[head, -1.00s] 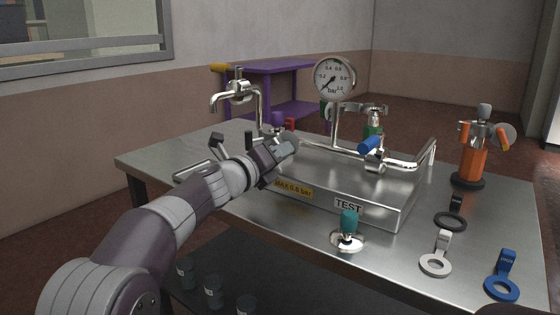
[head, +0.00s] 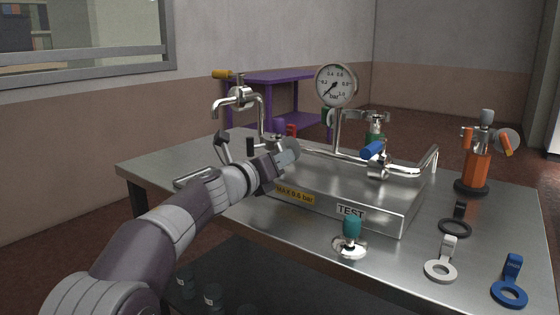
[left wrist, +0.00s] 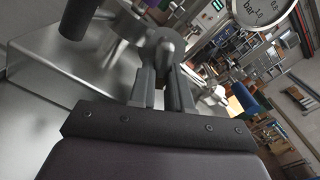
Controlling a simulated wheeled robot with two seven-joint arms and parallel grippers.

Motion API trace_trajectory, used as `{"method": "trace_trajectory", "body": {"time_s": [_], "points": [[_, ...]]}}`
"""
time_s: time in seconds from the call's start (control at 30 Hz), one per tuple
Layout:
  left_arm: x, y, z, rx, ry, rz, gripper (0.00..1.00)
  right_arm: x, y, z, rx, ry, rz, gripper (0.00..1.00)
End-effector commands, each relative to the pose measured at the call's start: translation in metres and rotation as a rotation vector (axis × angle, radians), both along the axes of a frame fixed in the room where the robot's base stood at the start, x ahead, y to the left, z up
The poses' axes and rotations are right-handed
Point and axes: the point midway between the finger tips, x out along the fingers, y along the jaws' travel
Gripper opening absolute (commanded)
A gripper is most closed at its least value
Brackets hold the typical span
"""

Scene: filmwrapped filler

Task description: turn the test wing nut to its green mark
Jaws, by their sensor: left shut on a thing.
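My left gripper (head: 285,155) is over the left part of the steel box (head: 385,205), behind its yellow MAX 0.6 bar label. In the left wrist view its fingers (left wrist: 165,78) are shut on a rounded grey metal piece (left wrist: 164,42). I cannot tell whether this piece is the test wing nut, as the fingers cover much of it. The TEST label (head: 351,211) is on the box's front, with a teal-handled fitting (head: 351,229) below it. I cannot make out a green mark. My right gripper is not in view.
A pressure gauge (head: 336,85) and a blue-handled valve (head: 372,150) stand on the box. A tap (head: 240,98) rises behind my arm. An orange device (head: 478,166) and black, white and blue ring tags (head: 509,293) occupy the right side of the table (head: 400,259).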

Motion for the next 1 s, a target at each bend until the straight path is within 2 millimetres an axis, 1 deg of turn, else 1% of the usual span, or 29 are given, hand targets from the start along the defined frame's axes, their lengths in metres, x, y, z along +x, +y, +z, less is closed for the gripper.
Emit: {"method": "trace_trajectory", "body": {"time_s": [0.07,0.1,0.13,0.17,0.43,0.57,0.67,0.9,1.0], "points": [[0.0,0.0,0.002,-0.003,-0.004,0.0,0.0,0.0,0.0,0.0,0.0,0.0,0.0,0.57],[0.0,0.0,0.002,-0.002,-0.003,0.001,0.31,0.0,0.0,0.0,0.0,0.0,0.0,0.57],[0.0,0.0,0.002,-0.002,-0.003,0.001,0.41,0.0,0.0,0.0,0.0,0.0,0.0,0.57],[0.0,0.0,0.002,-0.002,-0.003,0.001,0.44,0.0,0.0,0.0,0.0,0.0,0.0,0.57],[-0.001,0.0,0.001,-0.002,-0.001,0.0,0.44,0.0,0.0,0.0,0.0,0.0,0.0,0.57],[-0.009,0.007,0.001,-0.002,-0.001,0.0,0.44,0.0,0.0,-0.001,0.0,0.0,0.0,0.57],[-0.026,0.019,0.002,-0.002,-0.001,0.002,0.44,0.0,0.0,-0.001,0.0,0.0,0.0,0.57],[-0.076,0.056,0.004,-0.003,-0.002,0.003,0.44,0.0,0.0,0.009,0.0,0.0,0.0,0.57],[-0.091,0.067,0.003,-0.001,-0.002,0.002,0.44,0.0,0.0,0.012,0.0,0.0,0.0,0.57]]}}
